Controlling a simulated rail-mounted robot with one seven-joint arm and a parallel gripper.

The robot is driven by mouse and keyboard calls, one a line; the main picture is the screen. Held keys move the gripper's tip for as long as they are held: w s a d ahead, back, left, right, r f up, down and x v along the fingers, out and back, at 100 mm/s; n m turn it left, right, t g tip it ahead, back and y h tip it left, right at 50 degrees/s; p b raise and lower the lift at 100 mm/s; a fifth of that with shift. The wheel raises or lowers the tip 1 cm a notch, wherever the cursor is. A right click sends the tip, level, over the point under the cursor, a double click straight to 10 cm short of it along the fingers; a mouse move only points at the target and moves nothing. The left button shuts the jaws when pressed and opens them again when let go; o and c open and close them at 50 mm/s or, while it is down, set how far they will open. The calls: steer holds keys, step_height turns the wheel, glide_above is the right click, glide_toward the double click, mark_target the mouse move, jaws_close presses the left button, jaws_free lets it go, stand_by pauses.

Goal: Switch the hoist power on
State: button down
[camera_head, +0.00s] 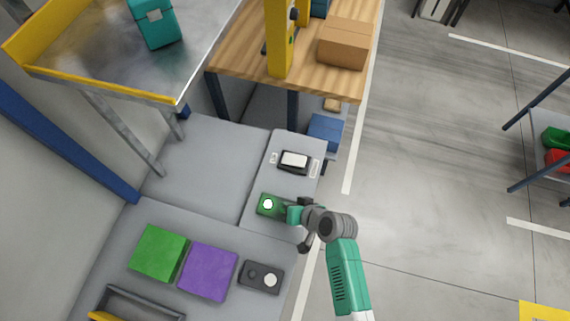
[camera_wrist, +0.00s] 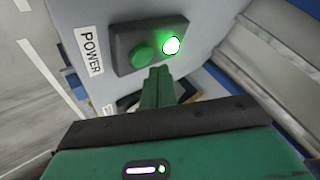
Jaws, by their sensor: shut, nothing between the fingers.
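A dark switch box (camera_wrist: 122,62) carries a round green button (camera_wrist: 141,57) and a lamp (camera_wrist: 172,45) beside it. The lamp is lit, bright white with a green glow around it. A white label reading POWER (camera_wrist: 90,52) is next to the box. In the head view the box (camera_head: 264,212) looks green, with the bright lamp (camera_head: 268,204) on it. My gripper (camera_head: 291,214) is beside the box, on its right. In the wrist view my gripper (camera_wrist: 158,72) is shut and empty, its tips close to the button. I cannot tell whether they touch it.
A white rocker switch (camera_head: 294,160) sits farther back on the same grey panel. A dark box with two round knobs (camera_head: 262,277), a purple square (camera_head: 208,272) and a green square (camera_head: 159,253) lie in front. Open floor (camera_head: 430,190) is to the right.

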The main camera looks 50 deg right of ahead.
step_height(320, 180, up, 6)
steer(key=p, duration=0.4)
steer(key=shift+f, duration=0.35)
